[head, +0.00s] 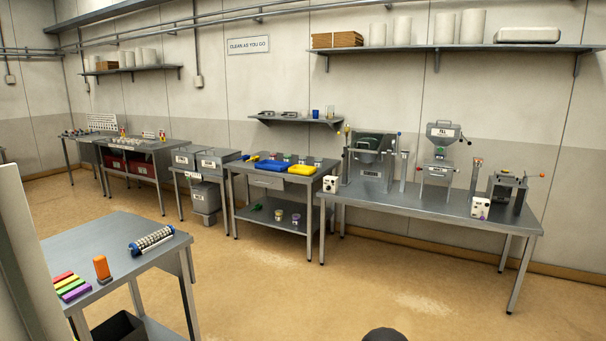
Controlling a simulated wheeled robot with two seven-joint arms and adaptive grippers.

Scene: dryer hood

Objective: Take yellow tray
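A yellow tray (302,170) lies on the top of a grey metal table (262,177) against the back wall, near the table's right end. A blue tray (272,166) lies just left of it. The yellow tray looks flat and small from here, and I cannot tell what it holds. Neither of my grippers shows in the head view.
A long steel table (430,207) with machines stands right of the tray's table. A nearer table (115,258) with coloured blocks, an orange item (102,269) and a roller (152,240) stands at the lower left. The tan floor (300,290) between is open.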

